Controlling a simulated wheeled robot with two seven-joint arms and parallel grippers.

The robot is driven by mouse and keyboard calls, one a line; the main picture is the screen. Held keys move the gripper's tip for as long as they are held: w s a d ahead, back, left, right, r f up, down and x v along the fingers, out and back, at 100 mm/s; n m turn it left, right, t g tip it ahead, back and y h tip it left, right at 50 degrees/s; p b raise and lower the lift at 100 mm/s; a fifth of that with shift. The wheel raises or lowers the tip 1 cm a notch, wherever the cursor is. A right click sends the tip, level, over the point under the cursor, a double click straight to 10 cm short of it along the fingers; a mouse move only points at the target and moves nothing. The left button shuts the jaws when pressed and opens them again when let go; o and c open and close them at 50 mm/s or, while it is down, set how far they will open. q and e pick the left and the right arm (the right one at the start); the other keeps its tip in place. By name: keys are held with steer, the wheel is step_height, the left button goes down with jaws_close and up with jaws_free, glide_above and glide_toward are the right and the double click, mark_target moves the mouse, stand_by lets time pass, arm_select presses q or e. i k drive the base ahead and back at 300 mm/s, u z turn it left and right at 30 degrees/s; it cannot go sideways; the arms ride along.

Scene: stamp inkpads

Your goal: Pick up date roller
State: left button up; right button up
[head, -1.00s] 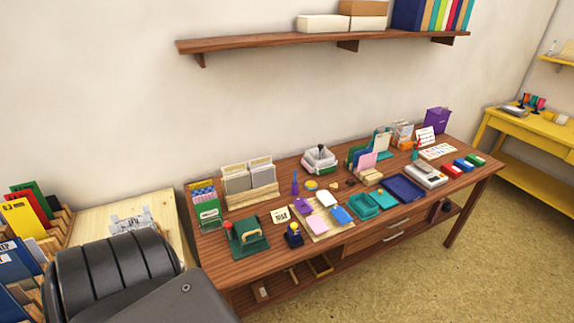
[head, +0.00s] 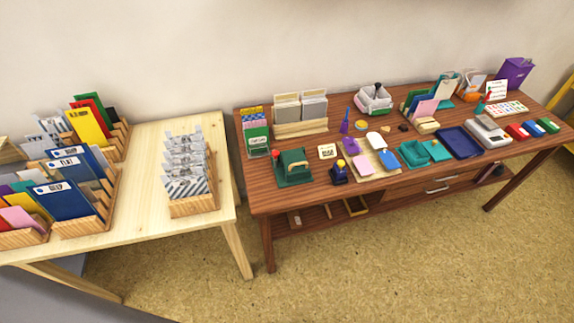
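I cannot pick out the date roller for certain. A small dark blue stamp-like piece with a yellow top (head: 338,172) stands near the front edge of the brown table (head: 262,196). A green device with a red knob (head: 292,167) is to its left. A black-handled item (head: 377,90) stands in a white bin (head: 372,103) further back. A purple bottle-like item (head: 345,122) stands in front of the bin. Neither of my grippers is in view.
A pale wooden table (head: 140,210) on the left bears racks of folders (head: 85,190) and a rack of striped cards (head: 186,170). A gap of floor (head: 190,285) lies in front of both tables. Inkpads (head: 530,129) and trays (head: 458,142) fill the brown table's right side.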

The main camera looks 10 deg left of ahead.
mark_target(338, 175)
steer(key=u, duration=0.15)
steer(key=i, duration=1)
